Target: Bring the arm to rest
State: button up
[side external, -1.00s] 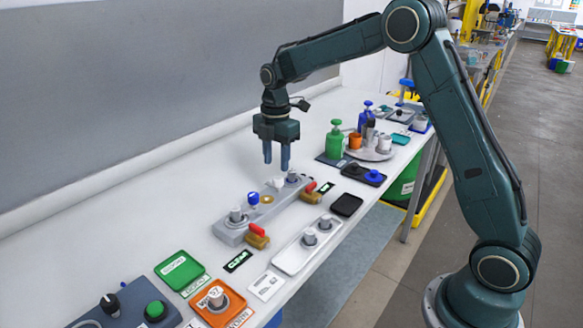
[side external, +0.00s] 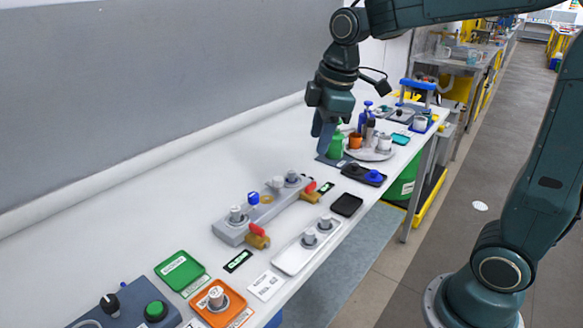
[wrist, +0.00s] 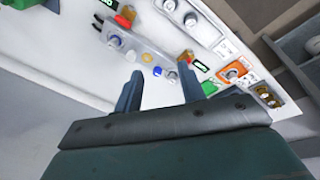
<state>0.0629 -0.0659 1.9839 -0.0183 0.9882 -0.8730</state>
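The grey agitator block (side external: 262,212) lies below and to the left, well clear of the gripper. It carries grey knobs, a blue piece and red-handled brass valves; it also shows in the wrist view (wrist: 150,55).
A white tray (side external: 294,258) with two grey knobs lies at the bench's front. Green (side external: 180,269) and orange (side external: 232,308) trays and a control box (side external: 122,310) are at the near end. Bottles and cups crowd the far end. The back of the bench is clear.

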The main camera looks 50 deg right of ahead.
jog(key=s+a+f+m+t, duration=0.1)
jog(key=s+a+m+t, duration=0.1)
jog(key=s+m, duration=0.7)
jog(key=s+t, duration=0.1)
jog(key=s, duration=0.7)
jog(key=shift+s, duration=0.35)
